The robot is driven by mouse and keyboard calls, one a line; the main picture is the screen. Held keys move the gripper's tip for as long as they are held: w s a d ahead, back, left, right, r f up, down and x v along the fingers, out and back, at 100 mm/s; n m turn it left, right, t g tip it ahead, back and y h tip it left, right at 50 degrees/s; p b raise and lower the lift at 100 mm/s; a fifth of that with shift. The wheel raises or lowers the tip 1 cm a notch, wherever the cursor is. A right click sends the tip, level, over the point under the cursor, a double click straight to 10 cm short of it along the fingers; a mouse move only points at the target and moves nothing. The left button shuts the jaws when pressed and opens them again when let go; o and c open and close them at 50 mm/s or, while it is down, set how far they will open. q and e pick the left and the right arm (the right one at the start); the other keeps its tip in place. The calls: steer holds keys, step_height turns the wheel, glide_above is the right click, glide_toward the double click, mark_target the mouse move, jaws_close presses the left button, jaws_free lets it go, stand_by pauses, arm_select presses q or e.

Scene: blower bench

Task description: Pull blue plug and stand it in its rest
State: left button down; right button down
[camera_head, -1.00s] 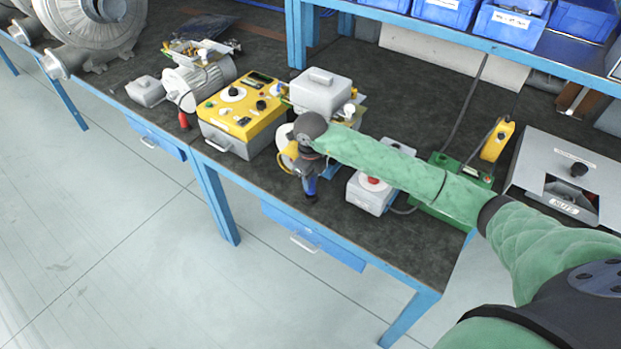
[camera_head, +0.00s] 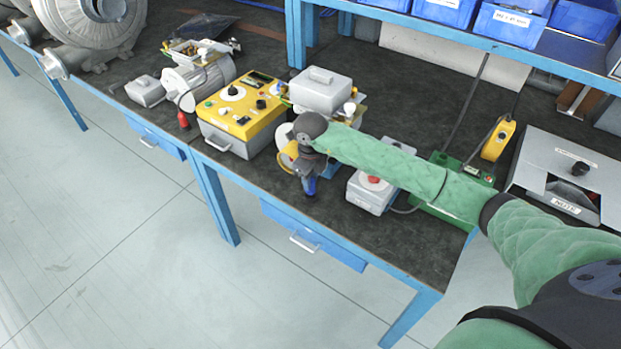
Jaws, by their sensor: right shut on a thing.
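The blue plug (camera_head: 310,186) shows at the tip of my right gripper (camera_head: 309,177), near the front edge of the bench. My right gripper is shut on it, and the wrist above hides most of the jaws. I cannot tell whether the plug touches anything below. The plug's rest is not clearly visible; my arm covers part of this area. My left gripper is not in view.
A yellow-topped control box (camera_head: 240,107) stands left of the wrist. A grey box with a red button (camera_head: 371,190) stands close on the right. A green box (camera_head: 450,205) lies behind my forearm. A red plug (camera_head: 184,121) hangs by the motor (camera_head: 200,80).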

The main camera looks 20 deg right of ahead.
steer(key=shift+f+b, duration=0.85)
steer(key=shift+f, duration=0.3)
stand_by(0.8)
steer(key=c, duration=1.1)
jaws_free()
step_height(320, 180, up, 6)
steer(key=shift+r+b, duration=0.15)
steer(key=shift+b, duration=1.05)
steer(key=shift+r, duration=0.75)
